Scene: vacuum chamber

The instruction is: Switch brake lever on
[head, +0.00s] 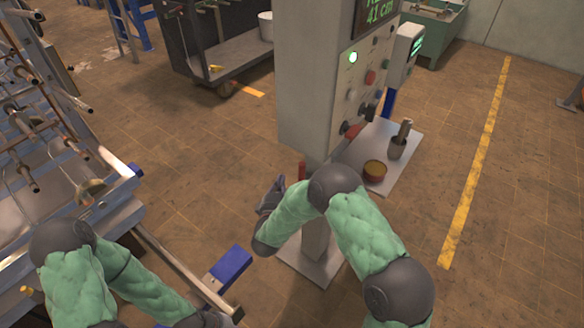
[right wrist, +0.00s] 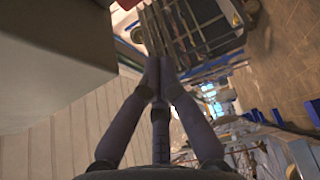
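I cannot pick out the brake lever for certain. A small red upright piece (head: 301,170) shows beside the post of the grey control cabinet (head: 308,80), just right of my right gripper (head: 270,194). In the head view that gripper is small and partly behind my green forearm. In the right wrist view its dark fingers (right wrist: 160,72) come together at the tips, with nothing visible between them.
The cabinet has a lit green lamp (head: 352,57) and several knobs. A metal frame with rods (head: 40,120) stands at the left.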

